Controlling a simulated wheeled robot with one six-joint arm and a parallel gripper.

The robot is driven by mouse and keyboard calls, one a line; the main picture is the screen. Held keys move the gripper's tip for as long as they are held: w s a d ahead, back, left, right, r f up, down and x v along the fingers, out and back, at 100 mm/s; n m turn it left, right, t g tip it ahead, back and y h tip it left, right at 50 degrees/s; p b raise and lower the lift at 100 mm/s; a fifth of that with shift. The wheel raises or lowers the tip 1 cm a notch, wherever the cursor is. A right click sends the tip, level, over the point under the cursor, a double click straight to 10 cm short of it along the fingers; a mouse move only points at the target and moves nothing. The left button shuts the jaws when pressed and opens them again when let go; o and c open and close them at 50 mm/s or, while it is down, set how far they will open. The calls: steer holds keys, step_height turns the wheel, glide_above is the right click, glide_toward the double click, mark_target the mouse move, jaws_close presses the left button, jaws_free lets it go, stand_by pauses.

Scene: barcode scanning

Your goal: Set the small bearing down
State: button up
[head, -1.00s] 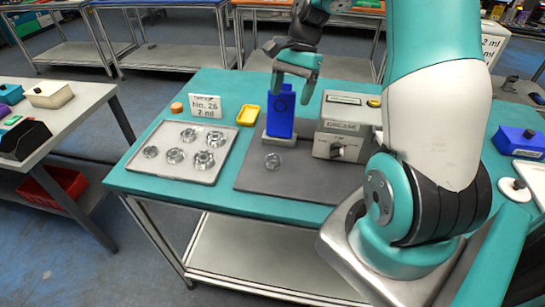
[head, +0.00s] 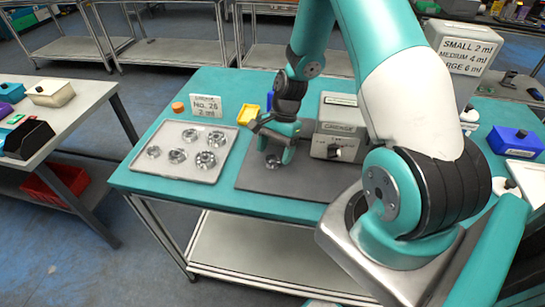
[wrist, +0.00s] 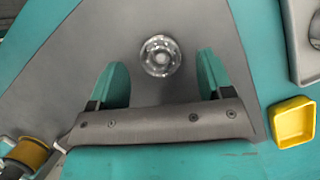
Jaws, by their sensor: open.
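The small bearing (head: 273,161) is a silver metal ring lying on the dark grey mat (head: 310,182). In the wrist view the bearing (wrist: 160,56) lies flat, just beyond the fingertips and roughly centred between them. My gripper (head: 276,152) is above the bearing, pointing down, and partly covers it in the head view. In the wrist view my gripper (wrist: 162,72) has its two teal fingers wide apart, with nothing between them. I cannot tell the exact height of the fingertips over the mat.
A tray (head: 212,172) with several bearings is left of the mat. A yellow dish (head: 247,114) and a "No. 26, 2 ml" card (head: 206,105) stand behind it. A grey grease machine (head: 335,128) is close on the right. A blue object (head: 270,100) is mostly hidden behind my arm.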

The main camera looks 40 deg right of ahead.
mark_target(274, 159)
steer(key=shift+x, duration=0.8)
steer(key=c, duration=1.1)
steer(key=shift+s+r+b, duration=0.1)
steer(key=shift+r+b, duration=0.85)
steer(key=shift+r, duration=9.05)
